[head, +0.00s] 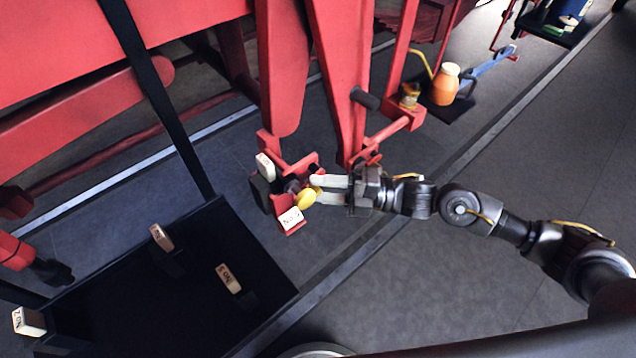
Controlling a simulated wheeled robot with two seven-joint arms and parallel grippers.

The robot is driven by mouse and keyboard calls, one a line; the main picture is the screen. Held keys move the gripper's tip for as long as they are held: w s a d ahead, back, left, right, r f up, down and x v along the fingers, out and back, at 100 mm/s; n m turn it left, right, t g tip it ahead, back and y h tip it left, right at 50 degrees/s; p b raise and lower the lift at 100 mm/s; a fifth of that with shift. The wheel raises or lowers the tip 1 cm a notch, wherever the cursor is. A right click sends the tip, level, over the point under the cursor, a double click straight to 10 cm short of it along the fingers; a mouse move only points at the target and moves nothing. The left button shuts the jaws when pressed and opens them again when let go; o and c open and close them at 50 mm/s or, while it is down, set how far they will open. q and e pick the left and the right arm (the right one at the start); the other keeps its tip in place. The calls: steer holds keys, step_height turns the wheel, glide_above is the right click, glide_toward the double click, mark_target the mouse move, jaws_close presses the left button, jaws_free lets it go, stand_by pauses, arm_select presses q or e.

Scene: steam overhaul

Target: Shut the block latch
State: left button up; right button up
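A small red bracket with dark blocks hangs below the red frame, near the middle of the head view. I take it as the block latch (289,222); a pale label with dark lettering is on its lower red plate. A round yellow knob (306,199) sticks out on its right side. My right gripper (319,190) reaches in from the right, its two pale fingers apart and their tips at the knob. I cannot tell whether they touch it. Whether the latch is open or shut is not clear. My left gripper is not in view.
A black tray (120,310) with several pale-labelled blocks lies at lower left. Red beams (285,70) hang close above the bracket. An orange bottle (444,85) stands on a small dark shelf at upper right. The grey floor at lower right is clear.

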steer(key=shift+a, duration=0.15)
steer(key=c, duration=0.8)
steer(key=m+b, duration=0.1)
steer(key=y+b, duration=0.1)
steer(key=b, duration=0.1)
steer(key=shift+s+a+f+m+t, duration=0.1)
steer(key=shift+f+m+t, duration=0.1)
steer(key=shift+m+t, duration=0.15)
steer(key=shift+r+m+y, duration=0.3)
steer(key=shift+m+y, duration=0.05)
steer(key=shift+y, duration=0.05)
steer(key=o, duration=0.6)
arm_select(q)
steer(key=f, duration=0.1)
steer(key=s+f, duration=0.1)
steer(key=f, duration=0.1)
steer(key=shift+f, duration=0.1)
arm_select(e)
steer(key=shift+o, duration=1)
